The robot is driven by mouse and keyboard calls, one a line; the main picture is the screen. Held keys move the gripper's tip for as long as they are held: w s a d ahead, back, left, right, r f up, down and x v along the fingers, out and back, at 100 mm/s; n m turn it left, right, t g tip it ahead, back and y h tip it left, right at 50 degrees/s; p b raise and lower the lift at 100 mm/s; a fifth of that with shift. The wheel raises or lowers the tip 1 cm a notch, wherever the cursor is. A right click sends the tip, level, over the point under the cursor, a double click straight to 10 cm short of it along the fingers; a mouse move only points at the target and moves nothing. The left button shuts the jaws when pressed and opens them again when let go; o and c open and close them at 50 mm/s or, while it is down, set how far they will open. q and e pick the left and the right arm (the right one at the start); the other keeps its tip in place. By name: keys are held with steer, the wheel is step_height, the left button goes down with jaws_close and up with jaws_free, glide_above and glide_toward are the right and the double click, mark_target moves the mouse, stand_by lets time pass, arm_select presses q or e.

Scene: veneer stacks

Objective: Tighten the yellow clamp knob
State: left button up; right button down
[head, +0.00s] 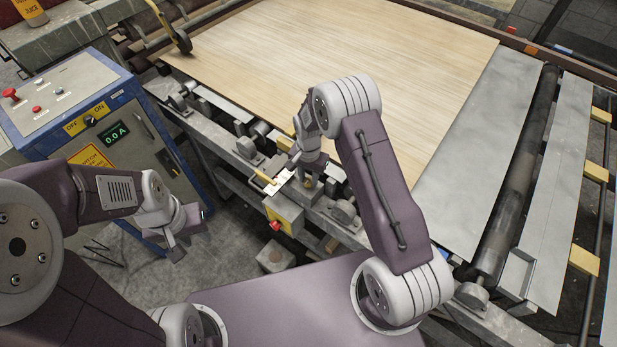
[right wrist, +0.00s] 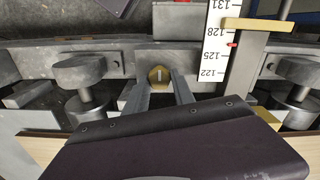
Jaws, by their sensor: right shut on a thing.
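The yellow clamp knob (right wrist: 160,76), a small brass-yellow disc with a pale slot mark across its face, sits on the grey clamp bar in the right wrist view. My right gripper (right wrist: 161,88) is shut on it, one finger at each side. In the head view my right gripper (head: 307,182) reaches down to the machine's near rail, and its fingers hide most of the knob. A white scale (right wrist: 212,45) marked 122 to 131 stands right of the knob, with a red pointer (right wrist: 232,45) near 125 to 128. My left gripper (head: 187,238) hangs empty and looks open.
A wood veneer sheet (head: 400,60) lies on the machine bed behind the rail. A blue control cabinet (head: 150,125) with a display reading 0.0 A stands at the left. A yellow-topped post (right wrist: 258,24) stands beside the scale.

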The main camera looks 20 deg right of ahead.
mark_target(309, 180)
stand_by(0.5)
steer(key=c, duration=1.1)
jaws_free()
steer(key=shift+o, duration=0.2)
step_height(309, 180, up, 9)
steer(key=b, duration=0.1)
